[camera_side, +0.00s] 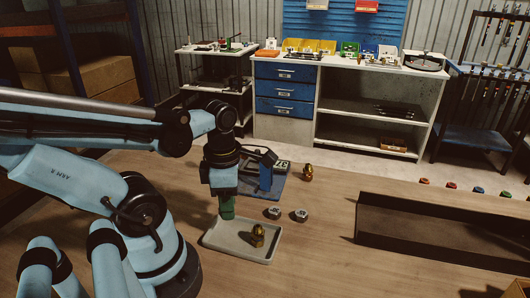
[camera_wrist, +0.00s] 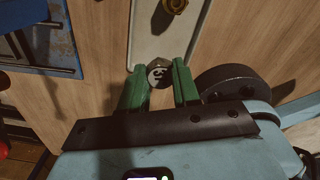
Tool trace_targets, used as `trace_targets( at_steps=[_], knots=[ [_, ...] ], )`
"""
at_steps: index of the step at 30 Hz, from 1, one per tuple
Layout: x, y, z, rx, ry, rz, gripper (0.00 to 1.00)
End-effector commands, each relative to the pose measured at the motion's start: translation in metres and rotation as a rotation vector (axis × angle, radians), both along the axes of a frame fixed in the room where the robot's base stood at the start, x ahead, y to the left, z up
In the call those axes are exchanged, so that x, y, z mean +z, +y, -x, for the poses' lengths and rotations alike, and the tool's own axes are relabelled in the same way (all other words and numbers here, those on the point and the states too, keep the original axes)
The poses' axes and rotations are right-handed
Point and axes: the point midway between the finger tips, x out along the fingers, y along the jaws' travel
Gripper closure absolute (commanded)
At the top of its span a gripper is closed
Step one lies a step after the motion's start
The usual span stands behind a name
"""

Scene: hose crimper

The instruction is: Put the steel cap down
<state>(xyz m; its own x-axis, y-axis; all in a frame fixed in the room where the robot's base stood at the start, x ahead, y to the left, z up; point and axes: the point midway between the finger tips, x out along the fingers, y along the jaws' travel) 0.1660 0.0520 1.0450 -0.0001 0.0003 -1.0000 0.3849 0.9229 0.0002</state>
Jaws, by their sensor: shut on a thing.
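My gripper (camera_side: 227,208) hangs fingers-down over the left end of the shallow grey tray (camera_side: 225,247). In the wrist view its green fingers (camera_wrist: 159,86) are shut on the steel cap (camera_wrist: 159,71), a hexagonal piece with a dark mark on its face. The cap is hidden by the fingers in the side view. I cannot tell whether it touches the tray floor. A brass fitting (camera_side: 258,235) stands in the tray, right of the fingers; it also shows at the top of the wrist view (camera_wrist: 175,5).
Two other steel caps (camera_side: 274,212) (camera_side: 300,215) sit on the table behind the tray. A long dark trough (camera_side: 440,236) lies at right.

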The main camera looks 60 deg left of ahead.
Motion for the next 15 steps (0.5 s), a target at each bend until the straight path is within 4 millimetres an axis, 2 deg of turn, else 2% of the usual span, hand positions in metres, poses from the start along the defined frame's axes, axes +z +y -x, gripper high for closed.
trace_targets(
  at_steps=[6, 15],
  knots=[
    [-0.021, 0.000, -0.001, -0.002, 0.000, 0.000, 1.00],
    [-0.031, 0.000, 0.000, -0.003, 0.000, 0.000, 1.00]
  ],
)
